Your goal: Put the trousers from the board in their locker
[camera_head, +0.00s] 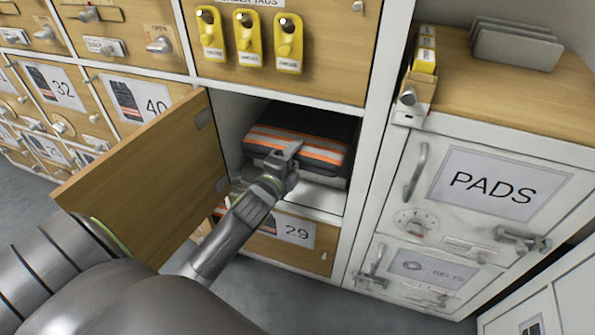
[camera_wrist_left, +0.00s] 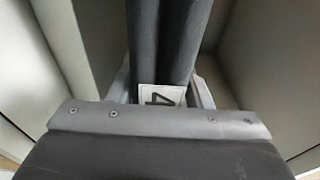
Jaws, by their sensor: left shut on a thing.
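The folded dark trousers (camera_head: 318,122) with orange and pale bands lie inside an open locker (camera_head: 325,197) in the head view. My left gripper (camera_head: 292,152) reaches in through the opening and is shut on the front edge of the trousers. In the left wrist view the dark cloth of the trousers (camera_wrist_left: 176,40) runs between the fingers, with a white tag (camera_wrist_left: 161,96) on it. The locker's back is mostly hidden by the trousers. My right gripper is not in view.
The locker's wooden door (camera_head: 150,175) stands open to the left, close to my left arm. Yellow tags (camera_head: 248,38) hang above the opening. A drawer marked 29 (camera_head: 295,231) is below. A cabinet labelled PADS (camera_head: 497,188) stands to the right.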

